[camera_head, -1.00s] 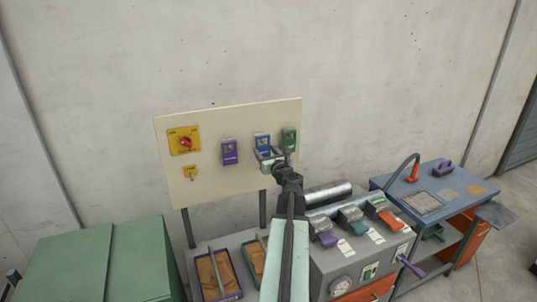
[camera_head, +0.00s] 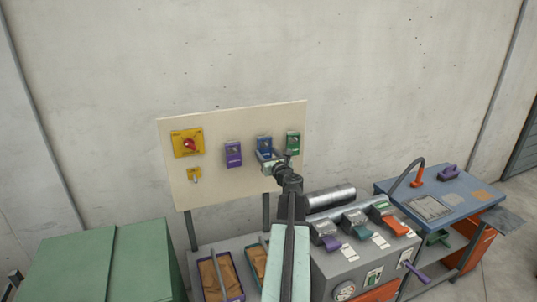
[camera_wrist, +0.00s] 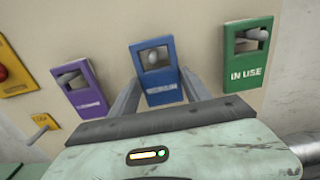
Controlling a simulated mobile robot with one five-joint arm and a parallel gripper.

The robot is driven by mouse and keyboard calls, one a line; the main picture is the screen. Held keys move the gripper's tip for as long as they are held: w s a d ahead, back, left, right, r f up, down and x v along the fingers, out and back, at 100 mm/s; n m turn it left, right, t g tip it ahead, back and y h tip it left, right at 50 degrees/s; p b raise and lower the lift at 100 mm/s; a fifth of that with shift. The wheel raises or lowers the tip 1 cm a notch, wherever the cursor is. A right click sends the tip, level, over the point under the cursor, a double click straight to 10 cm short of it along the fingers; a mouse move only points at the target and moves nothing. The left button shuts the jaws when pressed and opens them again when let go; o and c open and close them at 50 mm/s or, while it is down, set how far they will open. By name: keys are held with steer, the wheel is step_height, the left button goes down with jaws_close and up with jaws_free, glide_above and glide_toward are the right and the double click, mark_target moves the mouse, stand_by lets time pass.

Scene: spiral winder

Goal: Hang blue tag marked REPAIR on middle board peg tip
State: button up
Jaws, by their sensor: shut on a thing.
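The blue tag (camera_wrist: 161,87) is between the two fingers of my gripper (camera_wrist: 160,78), which is shut on its lower part. The lettering on it is too small to read. The tag is upright, face toward me, in front of the board. A pale rounded peg tip (camera_wrist: 153,57) shows in its upper window; whether it passes through the window, I cannot tell. In the head view the blue tag (camera_head: 264,143) is between the purple and green tags, with my gripper (camera_head: 267,156) at its lower edge.
A purple tag (camera_head: 233,154) and a green IN USE tag (camera_wrist: 248,66) hang on the cream board (camera_head: 215,190) on either side, close to my fingers. A yellow-and-red switch (camera_head: 188,142) and small yellow lock (camera_head: 194,175) are left. A grey machine (camera_head: 335,263) with levers stands below right.

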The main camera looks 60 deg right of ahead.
steer(key=o, duration=1.6)
steer(key=shift+s, duration=0.1)
steer(key=v, duration=0.7)
steer(key=shift+s+a, duration=0.25)
